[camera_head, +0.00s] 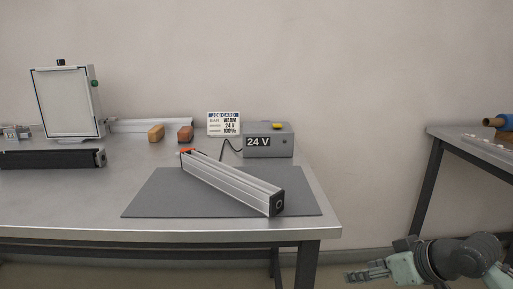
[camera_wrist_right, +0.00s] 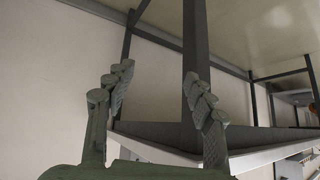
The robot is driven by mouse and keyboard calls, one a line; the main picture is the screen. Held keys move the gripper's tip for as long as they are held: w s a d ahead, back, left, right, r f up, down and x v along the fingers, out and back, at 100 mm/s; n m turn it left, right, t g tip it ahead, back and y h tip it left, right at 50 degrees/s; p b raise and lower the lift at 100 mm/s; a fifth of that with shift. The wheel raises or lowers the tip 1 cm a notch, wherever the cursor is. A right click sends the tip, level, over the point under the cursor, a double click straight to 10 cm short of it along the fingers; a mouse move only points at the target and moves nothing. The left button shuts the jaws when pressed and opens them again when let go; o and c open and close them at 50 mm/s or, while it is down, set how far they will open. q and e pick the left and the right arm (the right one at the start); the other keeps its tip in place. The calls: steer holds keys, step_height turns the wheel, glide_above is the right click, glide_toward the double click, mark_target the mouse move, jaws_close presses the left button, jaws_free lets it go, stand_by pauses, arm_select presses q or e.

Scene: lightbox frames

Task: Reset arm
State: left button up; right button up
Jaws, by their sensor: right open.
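My right gripper (camera_head: 368,272) is at the lower right of the head view, low and off the right end of the bench, with its arm coming in from the right. In the right wrist view its two fingers (camera_wrist_right: 160,98) stand wide apart with nothing between them, so it is open and empty. A dark table leg shows behind the fingers. My left gripper is not in the head view.
A metal bench (camera_head: 60,215) holds a grey mat (camera_head: 150,197) with a silver bar (camera_head: 230,182) on it. A 24 V box (camera_head: 280,145), a job card (camera_head: 223,124) and a framed panel (camera_head: 68,100) stand behind. A second table (camera_head: 470,150) is at right.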

steer(key=s+d+f+m+g+h, duration=0.1)
steer(key=s+f, duration=0.3)
steer(key=f, duration=0.6)
steer(key=s+d+f+m+g+h, duration=0.15)
steer(key=s+f, duration=0.25)
steer(key=f, duration=0.6)
steer(key=s+f+g+h, duration=0.1)
steer(key=s+f+h, duration=0.2)
steer(key=s+f, duration=0.8)
steer(key=shift+s+d+f+g, duration=0.25)
steer(key=shift+s+d+g, duration=0.15)
steer(key=shift+s, duration=0.6)
